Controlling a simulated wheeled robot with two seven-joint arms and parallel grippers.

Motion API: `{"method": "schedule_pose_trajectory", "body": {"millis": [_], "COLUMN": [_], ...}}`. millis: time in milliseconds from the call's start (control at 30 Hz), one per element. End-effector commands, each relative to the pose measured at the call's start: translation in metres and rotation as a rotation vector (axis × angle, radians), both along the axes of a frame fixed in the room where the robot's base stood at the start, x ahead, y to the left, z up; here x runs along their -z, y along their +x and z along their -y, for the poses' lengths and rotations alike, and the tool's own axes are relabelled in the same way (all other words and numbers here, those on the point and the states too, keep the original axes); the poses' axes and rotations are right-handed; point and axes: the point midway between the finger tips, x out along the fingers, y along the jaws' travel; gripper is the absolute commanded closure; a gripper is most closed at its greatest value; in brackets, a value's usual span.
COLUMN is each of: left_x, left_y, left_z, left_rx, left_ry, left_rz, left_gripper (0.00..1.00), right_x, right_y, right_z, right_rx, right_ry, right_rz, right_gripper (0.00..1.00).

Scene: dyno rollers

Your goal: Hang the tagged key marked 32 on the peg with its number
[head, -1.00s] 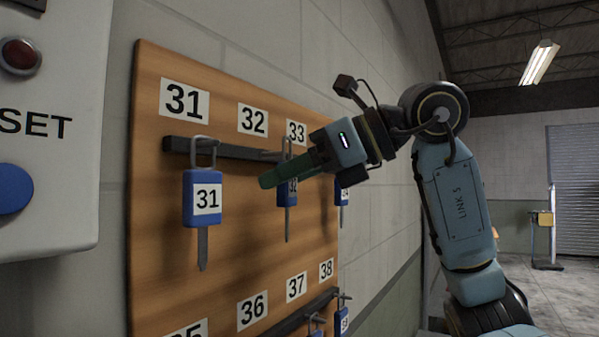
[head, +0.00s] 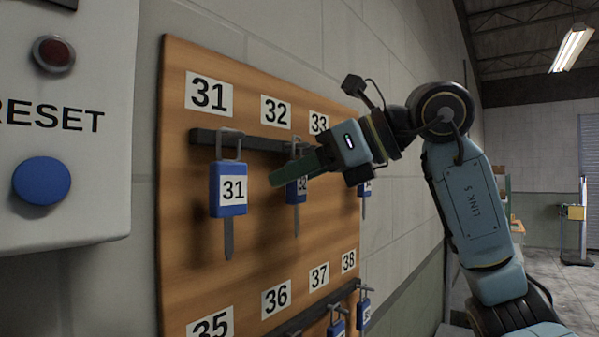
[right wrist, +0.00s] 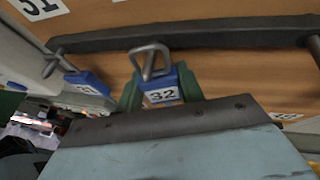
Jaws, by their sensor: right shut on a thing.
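The key with the blue tag marked 32 (head: 302,190) hangs upright below the rail, under the number label 32 (head: 275,111). My right gripper (head: 288,175) is shut on this tag, its green fingers covering part of it in the head view. In the right wrist view the tag (right wrist: 162,94) sits between the two fingers (right wrist: 160,90). Its wire loop (right wrist: 150,62) overlaps the rail (right wrist: 200,34); I cannot tell whether the loop is around the peg. My left gripper is not in view.
The key tagged 31 (head: 229,190) hangs to the left on the wooden board (head: 190,270). Another tagged key (head: 365,186) hangs to the right, and more hang on the lower rail. A panel with a blue button (head: 41,181) stands at the left.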

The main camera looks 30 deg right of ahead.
Motion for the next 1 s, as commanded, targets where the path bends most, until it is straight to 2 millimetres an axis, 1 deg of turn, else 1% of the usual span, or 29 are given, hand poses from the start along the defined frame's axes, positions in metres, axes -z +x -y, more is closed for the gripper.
{"method": "schedule_pose_trajectory", "body": {"millis": [33, 233, 267, 433, 867, 1000], "left_x": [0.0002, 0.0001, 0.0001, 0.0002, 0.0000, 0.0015], "left_y": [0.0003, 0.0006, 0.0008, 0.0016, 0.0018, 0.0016], "left_z": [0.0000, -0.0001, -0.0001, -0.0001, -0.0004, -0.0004], "left_rx": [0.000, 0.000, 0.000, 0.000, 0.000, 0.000], "left_ry": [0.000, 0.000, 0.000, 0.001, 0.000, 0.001], "left_rz": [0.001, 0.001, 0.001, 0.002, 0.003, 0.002], "left_gripper": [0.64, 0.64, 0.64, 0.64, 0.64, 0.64], "right_x": [0.0033, 0.0037, 0.0037, 0.0037, 0.0023, -0.0014], "right_y": [0.0014, 0.0015, 0.0015, 0.0021, 0.0030, -0.0027], "right_z": [-0.0009, -0.0010, -0.0012, -0.0006, 0.0020, 0.0064], "right_rx": [-0.001, -0.002, -0.002, 0.002, 0.009, 0.010], "right_ry": [-0.003, -0.004, -0.004, -0.004, 0.000, 0.002], "right_rz": [-0.009, -0.011, -0.011, -0.011, -0.009, -0.005], "right_gripper": [0.85, 0.85, 0.60, 0.38, 0.37, 0.37]}}
